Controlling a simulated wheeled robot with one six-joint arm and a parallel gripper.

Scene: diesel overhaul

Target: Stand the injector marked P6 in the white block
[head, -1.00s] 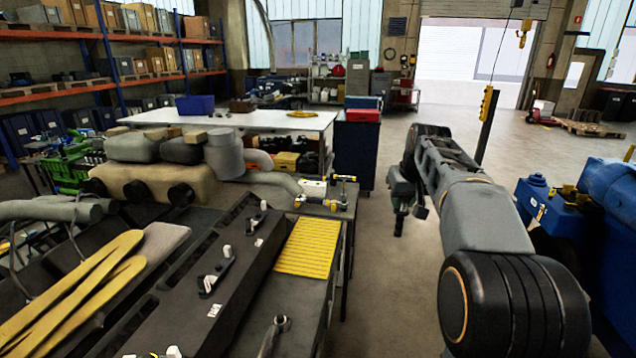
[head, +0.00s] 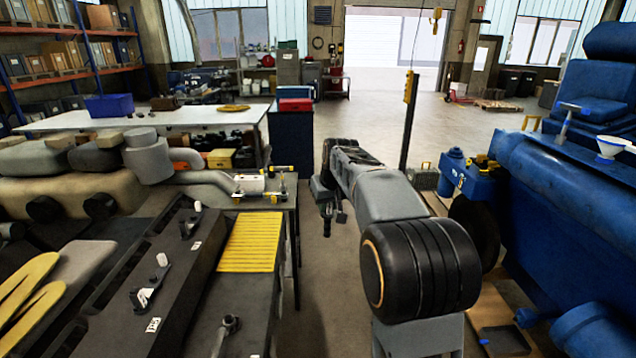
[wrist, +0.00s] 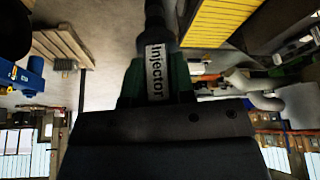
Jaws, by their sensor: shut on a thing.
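My gripper (head: 326,208) hangs at the end of my arm in the middle of the head view, over open floor right of the bench. In the wrist view, my gripper (wrist: 153,88) is shut with its green fingers on a dark injector (wrist: 154,30). The injector has a white label reading "injector"; no P6 mark is readable. A small white block (head: 250,184) sits at the far right corner of the bench, left of my gripper and apart from it. Yellow-and-black pieces (head: 274,170) lie by the block. Its holes cannot be made out.
The dark bench (head: 205,310) carries a yellow ribbed pad (head: 250,240) and small dark parts with white tags. A large blue engine (head: 580,200) stands at the right. A white-topped table (head: 200,117) and a dark blue cabinet (head: 291,135) stand behind.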

